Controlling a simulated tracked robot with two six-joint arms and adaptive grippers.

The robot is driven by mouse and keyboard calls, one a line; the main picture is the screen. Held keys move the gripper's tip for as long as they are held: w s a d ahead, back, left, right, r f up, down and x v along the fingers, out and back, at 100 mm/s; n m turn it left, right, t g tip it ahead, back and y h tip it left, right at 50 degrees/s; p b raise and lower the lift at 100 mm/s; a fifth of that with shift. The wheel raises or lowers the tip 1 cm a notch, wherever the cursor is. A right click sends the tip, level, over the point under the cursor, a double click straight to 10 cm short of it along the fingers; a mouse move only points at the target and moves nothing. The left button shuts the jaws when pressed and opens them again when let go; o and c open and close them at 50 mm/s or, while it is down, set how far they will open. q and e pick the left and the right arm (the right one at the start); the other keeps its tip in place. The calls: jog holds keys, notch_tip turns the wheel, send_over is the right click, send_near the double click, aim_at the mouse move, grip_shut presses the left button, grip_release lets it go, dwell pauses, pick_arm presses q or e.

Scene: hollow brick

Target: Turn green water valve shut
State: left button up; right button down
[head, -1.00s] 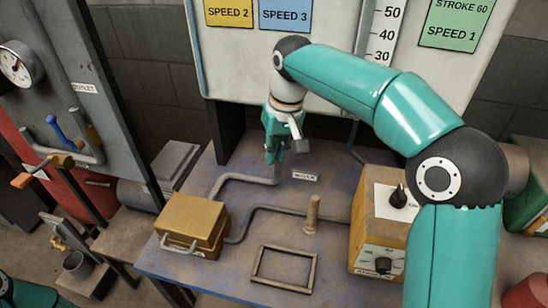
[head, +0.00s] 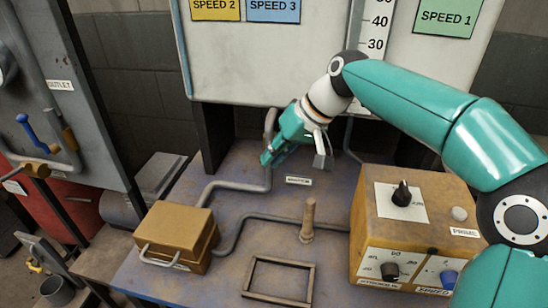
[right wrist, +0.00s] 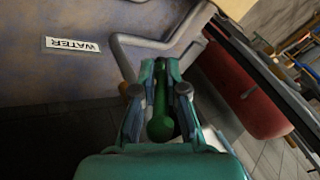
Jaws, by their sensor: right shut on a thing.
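The green valve handle (right wrist: 160,125) shows in the right wrist view, lying between my right gripper's two fingers (right wrist: 160,88). The fingers are shut on it. In the head view my right gripper (head: 268,158) is at the grey water pipe (head: 235,186), tilted with its fingertips down to the left. There the gripper hides most of the valve. The WATER label (head: 298,181) lies on the table to the right of the pipe; it also shows in the wrist view (right wrist: 72,45). My left gripper is not in view.
A brass-coloured box (head: 175,232) stands at the table's left. A wooden peg (head: 308,220) and an empty frame (head: 279,280) are in front. A control box with knobs (head: 420,225) stands at right, under my right arm. A large board (head: 270,60) rises behind.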

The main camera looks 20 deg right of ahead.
jog(key=c, duration=1.2)
grip_release()
jog(key=v, duration=1.2)
jog(key=shift+f, duration=0.1)
